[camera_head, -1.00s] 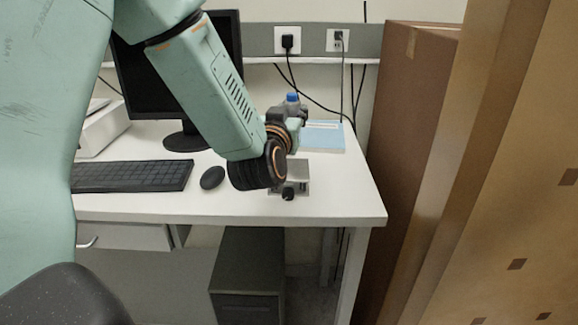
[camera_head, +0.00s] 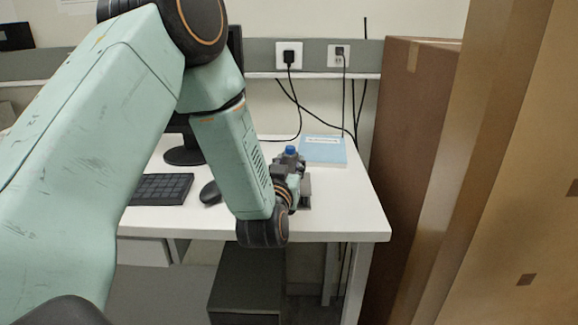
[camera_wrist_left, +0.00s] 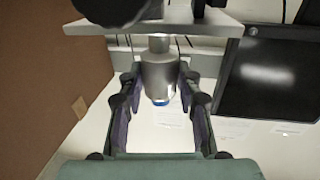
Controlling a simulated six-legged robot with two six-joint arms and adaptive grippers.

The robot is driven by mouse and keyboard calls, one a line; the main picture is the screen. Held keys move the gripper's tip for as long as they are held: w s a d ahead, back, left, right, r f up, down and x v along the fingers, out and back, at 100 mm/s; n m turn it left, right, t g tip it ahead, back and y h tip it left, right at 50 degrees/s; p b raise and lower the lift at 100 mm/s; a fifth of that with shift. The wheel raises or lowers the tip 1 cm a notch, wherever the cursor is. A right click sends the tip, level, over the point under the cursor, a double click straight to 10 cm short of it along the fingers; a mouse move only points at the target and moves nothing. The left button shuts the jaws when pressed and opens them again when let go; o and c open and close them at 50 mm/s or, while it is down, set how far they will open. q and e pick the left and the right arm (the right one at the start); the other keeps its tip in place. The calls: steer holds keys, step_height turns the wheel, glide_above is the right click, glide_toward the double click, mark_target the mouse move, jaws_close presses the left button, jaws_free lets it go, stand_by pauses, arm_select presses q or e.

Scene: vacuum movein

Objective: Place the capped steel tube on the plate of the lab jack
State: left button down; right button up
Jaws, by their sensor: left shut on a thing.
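The capped steel tube (camera_wrist_left: 158,70) is a grey cylinder with a narrower end and a blue cap, seen in the left wrist view, which looks upside down. In the head view only its blue cap (camera_head: 291,150) shows clearly. My left gripper (camera_wrist_left: 160,80) is shut on the tube, with a finger on each side; it also shows in the head view (camera_head: 290,168). The lab jack (camera_head: 306,190) is on the desk, partly hidden by my left wrist. Its plate (camera_wrist_left: 85,27) is at the tube's narrow end; I cannot tell whether they touch. My right gripper is out of view.
The white desk (camera_head: 335,215) holds a keyboard (camera_head: 160,188), a mouse (camera_head: 210,193), a monitor (camera_head: 183,155) and a blue booklet (camera_head: 323,151). Tall cardboard boxes (camera_head: 415,130) stand right of the desk. The desk's right front corner is clear.

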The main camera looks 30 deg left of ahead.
arm_select(q)
steer(key=shift+w+a+f, duration=0.1)
steer(key=c, duration=1)
jaws_free()
steer(key=shift+o, duration=0.4)
steer(key=v, duration=1.2)
